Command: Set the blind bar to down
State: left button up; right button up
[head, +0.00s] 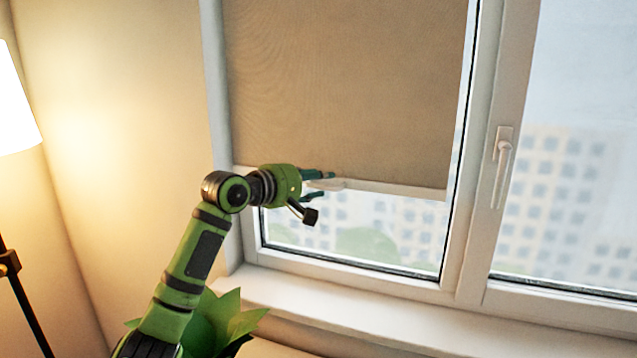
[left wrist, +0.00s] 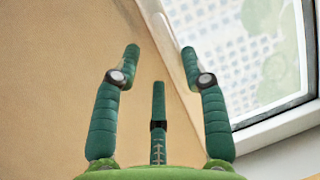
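The blind bar (head: 395,189) is a pale strip along the bottom edge of the beige roller blind (head: 345,90). The blind covers the upper part of the left window pane, and clear glass shows below the bar. My left gripper (head: 318,185) is at the left part of the bar, with its green fingers pointing right. In the left wrist view the fingers (left wrist: 160,52) are spread apart, and the bar (left wrist: 172,35) runs slantwise between the outer fingertips. I cannot tell whether any finger touches it. My right gripper is not in view.
A window handle (head: 502,165) is on the frame to the right. The windowsill (head: 340,312) runs below. A green plant (head: 222,322) stands under my left arm. A lit lamp (head: 15,105) is at the far left.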

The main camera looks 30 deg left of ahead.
pick_arm(q)
jog(key=b+v, duration=0.2)
jog(key=v, duration=0.5)
dwell(0.5)
jog(key=shift+s, duration=0.1)
dwell(0.4)
